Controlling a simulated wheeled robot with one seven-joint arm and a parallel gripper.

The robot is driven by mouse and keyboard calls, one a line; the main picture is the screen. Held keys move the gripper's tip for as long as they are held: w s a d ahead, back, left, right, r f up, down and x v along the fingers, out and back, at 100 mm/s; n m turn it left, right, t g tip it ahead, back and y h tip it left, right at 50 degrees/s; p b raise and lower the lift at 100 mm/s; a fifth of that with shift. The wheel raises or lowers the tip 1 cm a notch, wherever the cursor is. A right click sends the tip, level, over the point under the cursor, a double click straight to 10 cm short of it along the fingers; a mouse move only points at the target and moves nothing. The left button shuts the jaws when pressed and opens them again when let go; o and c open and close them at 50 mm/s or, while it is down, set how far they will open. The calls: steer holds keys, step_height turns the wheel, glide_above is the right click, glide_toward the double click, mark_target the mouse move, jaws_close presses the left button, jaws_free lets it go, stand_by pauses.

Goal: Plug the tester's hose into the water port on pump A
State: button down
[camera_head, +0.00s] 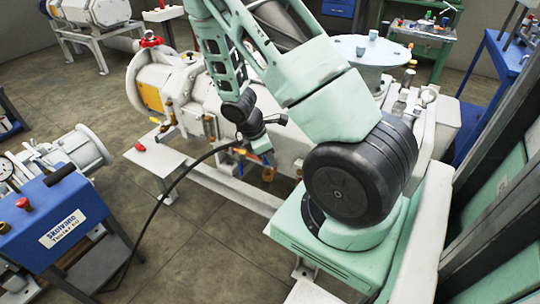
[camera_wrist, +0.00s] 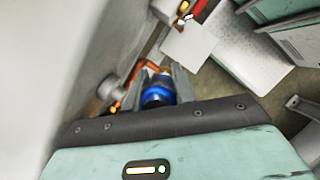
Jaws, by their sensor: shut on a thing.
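The tester (camera_head: 45,225) is a blue box with a white label at the lower left in the head view. Its black hose (camera_head: 172,185) arcs up from the floor to my gripper (camera_head: 262,160) beside the large white pump (camera_head: 285,145). In the wrist view my gripper (camera_wrist: 160,85) is shut on a blue hose connector (camera_wrist: 157,96). A copper-coloured fitting (camera_wrist: 150,66) shows just beyond the connector, close to the pump's grey side. I cannot tell whether they touch. No pump letter is legible, and the water port is not clearly identifiable.
The pump wall fills the left of the wrist view, very near my gripper. A smaller grey pump (camera_head: 75,150) is behind the tester. Floor (camera_head: 215,240) is open in front.

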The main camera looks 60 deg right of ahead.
steer(key=shift+f+b, duration=0.9)
steer(key=shift+f, duration=0.65)
steer(key=c, duration=1.1)
jaws_free()
steer(key=shift+o, duration=0.2)
steer(key=p+v, duration=0.2)
steer(key=v, duration=1.5)
steer(key=shift+r+p, duration=0.25)
steer(key=shift+p, duration=0.05)
